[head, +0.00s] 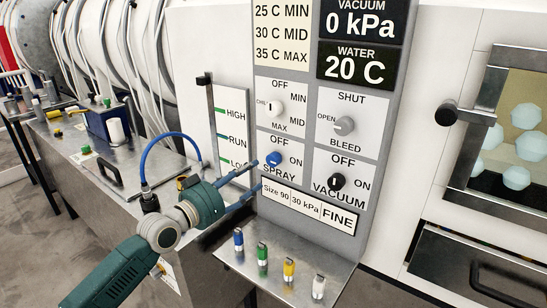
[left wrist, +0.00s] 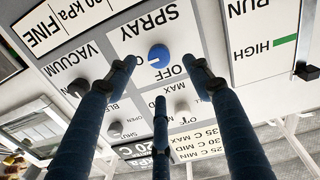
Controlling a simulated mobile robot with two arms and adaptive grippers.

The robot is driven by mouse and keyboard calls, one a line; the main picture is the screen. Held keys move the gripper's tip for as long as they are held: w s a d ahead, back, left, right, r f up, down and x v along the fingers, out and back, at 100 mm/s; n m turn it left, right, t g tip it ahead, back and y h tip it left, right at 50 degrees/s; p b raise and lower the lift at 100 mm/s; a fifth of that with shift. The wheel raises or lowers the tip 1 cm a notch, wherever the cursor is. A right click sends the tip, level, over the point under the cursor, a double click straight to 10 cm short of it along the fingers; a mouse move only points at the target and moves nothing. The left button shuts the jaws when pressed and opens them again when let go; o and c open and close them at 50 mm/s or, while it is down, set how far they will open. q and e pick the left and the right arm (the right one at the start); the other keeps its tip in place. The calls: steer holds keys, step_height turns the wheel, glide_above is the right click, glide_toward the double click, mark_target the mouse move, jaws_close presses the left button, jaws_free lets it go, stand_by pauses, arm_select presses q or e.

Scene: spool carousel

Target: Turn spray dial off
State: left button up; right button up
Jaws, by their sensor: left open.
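The spray dial (head: 273,158) is a blue knob on the grey control panel (head: 385,75), between the words OFF, ON and SPRAY. It also shows in the left wrist view (left wrist: 159,54), where the panel appears upside down. Its small white mark there seems to lie on the side toward ON. My left gripper (head: 258,175) is open and empty in front of the dial. In the left wrist view its fingers (left wrist: 163,66) spread around the dial, apparently still apart from it. My right gripper is not in view.
A black vacuum knob (head: 336,182) sits right of the spray dial, with white (head: 270,107) and grey (head: 344,126) knobs above. A lever slider (head: 207,82) is at the left. Several coloured plugs (head: 263,257) stand on the shelf below.

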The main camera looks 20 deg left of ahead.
mark_target(271, 162)
arm_select(q)
steer(key=x, duration=0.6)
steer(key=shift+d+r+p, duration=0.15)
steer(key=shift+d+p, duration=0.05)
steer(key=shift+p, duration=0.2)
steer(key=x, duration=0.3)
steer(key=shift+w, duration=0.2)
steer(key=c, duration=1.1)
steer(key=shift+c, duration=0.2)
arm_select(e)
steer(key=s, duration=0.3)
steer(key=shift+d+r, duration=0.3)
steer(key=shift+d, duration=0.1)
